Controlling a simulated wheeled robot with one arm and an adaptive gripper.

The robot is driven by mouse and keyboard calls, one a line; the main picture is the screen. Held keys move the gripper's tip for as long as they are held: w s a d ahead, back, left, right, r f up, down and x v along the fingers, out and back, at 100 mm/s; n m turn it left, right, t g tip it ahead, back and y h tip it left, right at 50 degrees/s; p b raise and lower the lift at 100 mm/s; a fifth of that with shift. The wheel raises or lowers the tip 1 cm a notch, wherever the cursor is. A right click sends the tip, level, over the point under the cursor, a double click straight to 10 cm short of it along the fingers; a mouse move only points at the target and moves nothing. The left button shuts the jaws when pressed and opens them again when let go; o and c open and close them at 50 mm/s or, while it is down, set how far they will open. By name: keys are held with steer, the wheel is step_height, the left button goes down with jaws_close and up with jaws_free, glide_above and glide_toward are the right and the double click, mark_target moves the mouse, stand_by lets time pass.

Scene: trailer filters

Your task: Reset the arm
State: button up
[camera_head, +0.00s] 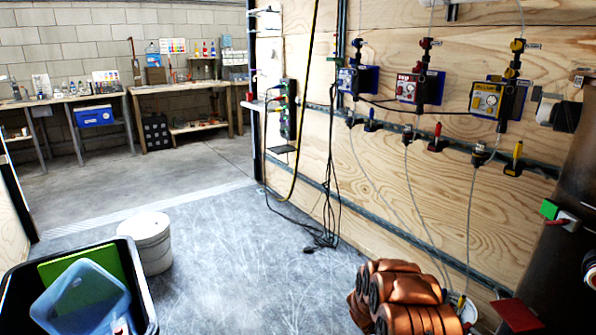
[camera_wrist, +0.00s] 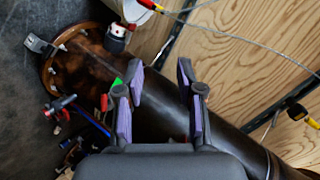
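My gripper (camera_wrist: 158,100) shows in the wrist view, with its two purple-padded fingers spread apart. Nothing is held between the fingers. Behind them runs a large dark brown cylinder (camera_wrist: 158,117), which I see past the gap; I cannot tell how far away it is. The cylinder also stands at the right edge of the head view (camera_head: 575,190). My gripper does not show in the head view.
Blue, red and yellow pump units (camera_head: 489,100) hang on the plywood wall with hoses below. Brown rolls (camera_head: 405,290) are stacked on the floor. A white bucket (camera_head: 149,244) and a black bin (camera_head: 143,300) stand at left. The floor between is clear.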

steer(key=w+a+r+n+t+y+p, duration=0.25)
steer(key=a+r+n+y+p, duration=0.4)
steer(key=a+r, duration=0.85)
steer(key=s+a+r+n+g+y+p, duration=0.25)
steer(key=s+a+r+n+p, duration=0.3)
steer(key=s+r, duration=0.55)
steer(key=s+a+r+n+g+y+p, duration=0.1)
steer(key=s+a+r+n+y+p, duration=0.45)
steer(key=r, duration=0.95)
steer(key=s+d+r+n+g+h+p, duration=0.1)
steer(key=s+r, duration=0.4)
steer(key=s, duration=0.8)
steer(key=s+d+r+n+g+h+p, duration=0.2)
steer(key=s+d+r+n+g+p, duration=0.1)
steer(key=s, duration=1)
steer(key=s+d+r+n+g+h+p, duration=0.1)
steer(key=s+r+g+p, duration=0.3)
steer(key=s, duration=0.9)
step_height(320, 180, up, 3)
steer(key=shift+s+d+r+n+p, duration=0.2)
steer(key=shift+s+d+n+p, duration=0.1)
steer(key=shift+d+n+p, duration=0.5)
steer(key=shift+d, duration=0.2)
